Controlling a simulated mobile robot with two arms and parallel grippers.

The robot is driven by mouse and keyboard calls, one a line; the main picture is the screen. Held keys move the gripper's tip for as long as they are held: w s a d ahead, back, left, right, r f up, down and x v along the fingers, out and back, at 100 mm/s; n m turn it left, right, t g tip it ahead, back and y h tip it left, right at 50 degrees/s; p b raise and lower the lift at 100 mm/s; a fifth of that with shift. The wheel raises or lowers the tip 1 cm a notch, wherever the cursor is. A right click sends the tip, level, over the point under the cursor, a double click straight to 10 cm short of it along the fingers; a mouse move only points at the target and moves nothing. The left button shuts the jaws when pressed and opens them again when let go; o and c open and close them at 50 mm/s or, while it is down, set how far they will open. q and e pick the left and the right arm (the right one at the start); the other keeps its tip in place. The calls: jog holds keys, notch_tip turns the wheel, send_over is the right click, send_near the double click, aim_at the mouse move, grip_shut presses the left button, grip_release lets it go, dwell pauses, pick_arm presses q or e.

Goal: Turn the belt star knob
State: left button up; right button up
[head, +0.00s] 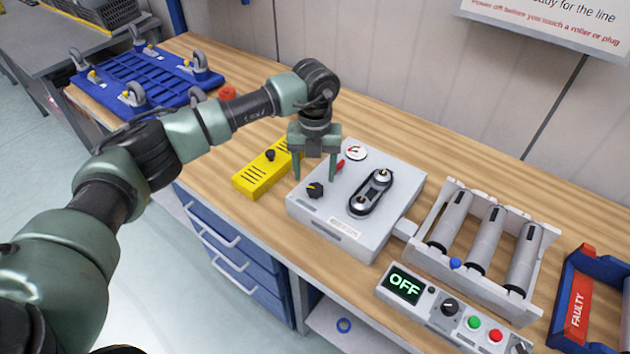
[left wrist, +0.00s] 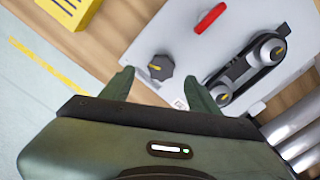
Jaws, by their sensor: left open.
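The black star knob (head: 315,190) sits on the near left part of the grey belt box (head: 335,226). It also shows in the left wrist view (left wrist: 160,67), with a yellow mark on its top. My left gripper (head: 314,178) points down over the box's left side. Its two fingers are apart and empty, and in the left wrist view (left wrist: 157,82) the knob lies just beyond and between the fingertips. I see no contact with the knob. The black belt (head: 371,192) runs around two pulleys right of the knob. My right gripper is not in view.
A red lever (left wrist: 210,18) and a gauge (head: 355,153) are on the box behind the knob. A yellow box (head: 262,173) stands to its left. The roller frame (head: 483,238) and the control panel reading OFF (head: 448,308) are to the right.

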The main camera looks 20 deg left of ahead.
aim_at(315, 188)
pick_arm(q)
jog(key=shift+f+p, duration=0.6)
jog(key=shift+f, duration=1.8)
grip_shut()
jog(key=shift+f+m+b, duration=0.15)
jog(key=shift+m+b, duration=0.85)
jog(key=shift+b, duration=0.3)
jog(key=m+b, duration=0.6)
jog(key=shift+w, duration=0.1)
jog(key=m+b, duration=0.3)
jog(key=shift+r+m+b, duration=0.2)
jog(key=shift+m+b, duration=0.45)
jog(key=shift+m, duration=0.75)
grip_release()
